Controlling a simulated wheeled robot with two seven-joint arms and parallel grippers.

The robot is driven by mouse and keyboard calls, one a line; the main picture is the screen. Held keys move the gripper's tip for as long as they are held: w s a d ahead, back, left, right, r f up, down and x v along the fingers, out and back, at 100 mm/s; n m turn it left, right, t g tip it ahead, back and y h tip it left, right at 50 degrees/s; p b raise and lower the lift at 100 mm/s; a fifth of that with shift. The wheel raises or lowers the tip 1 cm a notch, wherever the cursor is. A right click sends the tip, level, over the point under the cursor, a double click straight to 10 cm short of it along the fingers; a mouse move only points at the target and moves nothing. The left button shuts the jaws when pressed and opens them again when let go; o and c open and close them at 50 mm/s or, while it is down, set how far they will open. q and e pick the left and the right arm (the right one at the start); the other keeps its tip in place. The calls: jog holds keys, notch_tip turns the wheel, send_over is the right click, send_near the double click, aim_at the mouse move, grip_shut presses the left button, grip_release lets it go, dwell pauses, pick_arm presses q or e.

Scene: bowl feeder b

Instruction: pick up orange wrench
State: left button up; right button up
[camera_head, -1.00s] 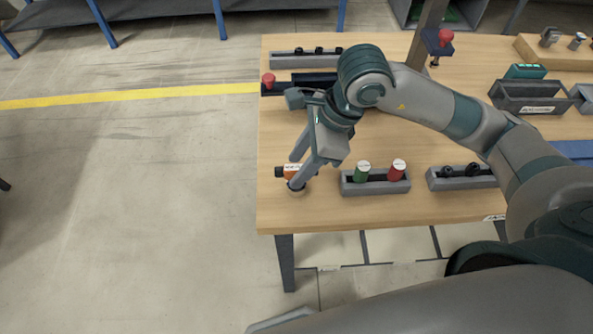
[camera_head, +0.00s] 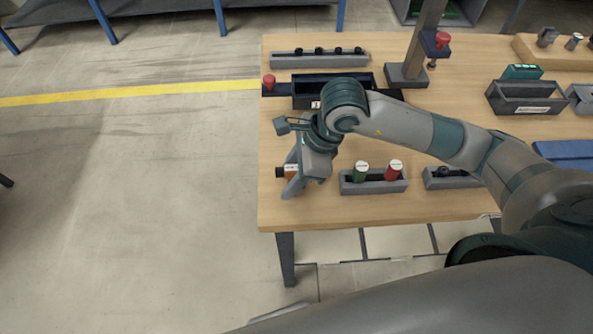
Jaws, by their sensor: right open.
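My left gripper is out of view.
A grey holder with a green and a red cylinder (camera_head: 375,186) stands just right of the gripper. Black bins (camera_head: 335,78) and a grey rack (camera_head: 290,60) stand behind. The table's left edge (camera_head: 260,200) is close; the front-left tabletop is clear.

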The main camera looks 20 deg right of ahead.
grip_shut()
jog(key=shift+r, duration=0.1)
dwell(0.4)
